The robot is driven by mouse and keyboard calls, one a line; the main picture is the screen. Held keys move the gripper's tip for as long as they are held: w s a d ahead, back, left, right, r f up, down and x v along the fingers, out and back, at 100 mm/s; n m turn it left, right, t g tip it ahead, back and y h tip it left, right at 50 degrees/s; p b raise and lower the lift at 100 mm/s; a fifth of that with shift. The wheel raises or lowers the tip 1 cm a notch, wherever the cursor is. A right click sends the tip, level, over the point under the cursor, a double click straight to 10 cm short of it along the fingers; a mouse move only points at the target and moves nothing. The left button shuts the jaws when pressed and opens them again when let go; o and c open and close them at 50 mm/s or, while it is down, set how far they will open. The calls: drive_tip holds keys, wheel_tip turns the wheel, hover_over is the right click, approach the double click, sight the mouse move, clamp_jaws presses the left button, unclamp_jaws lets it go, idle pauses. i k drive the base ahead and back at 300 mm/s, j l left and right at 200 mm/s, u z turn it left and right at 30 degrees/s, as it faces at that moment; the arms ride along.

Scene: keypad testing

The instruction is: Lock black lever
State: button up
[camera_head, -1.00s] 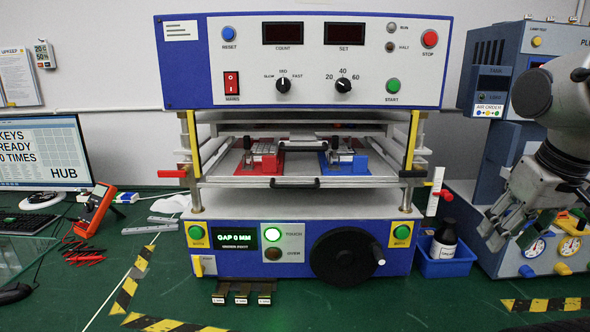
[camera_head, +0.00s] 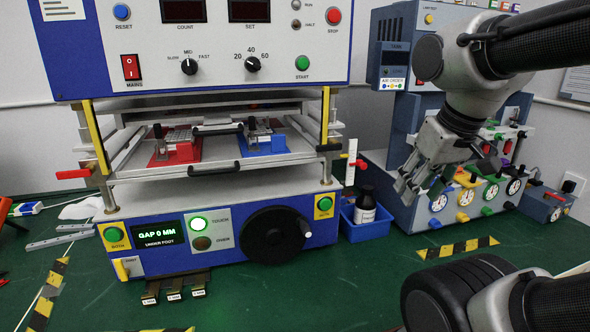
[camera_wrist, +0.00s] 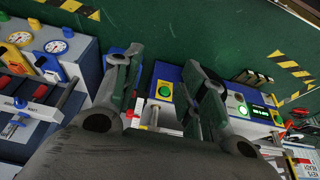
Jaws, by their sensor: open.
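A black lever cannot be picked out for certain. In the head view a dark knob (camera_head: 477,177) sits above the gauges on the blue pneumatic unit (camera_head: 395,215). The keypad test machine also has a black tray handle (camera_head: 214,169) and small dark clamps (camera_head: 158,131) on its tray. My gripper (camera_head: 410,188) is open and empty, pointing down in front of the blue unit's left side. In the wrist view my gripper (camera_wrist: 160,65) has its fingers spread, with the test machine's green button (camera_wrist: 164,91) seen between them. The gripper and arm hide part of the blue unit.
A black handwheel (camera_head: 272,236) protrudes from the test machine's front. Red levers (camera_head: 73,174) stick out at its sides.

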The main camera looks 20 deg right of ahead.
sight(334, 145)
drive_tip(key=k+j, duration=0.2)
drive_tip(key=j, duration=0.15)
drive_tip(key=k+j, duration=0.15)
drive_tip(key=j, duration=0.2)
drive_tip(key=k+j, duration=0.2)
drive_tip(key=j, duration=0.2)
drive_tip(key=z, duration=0.05)
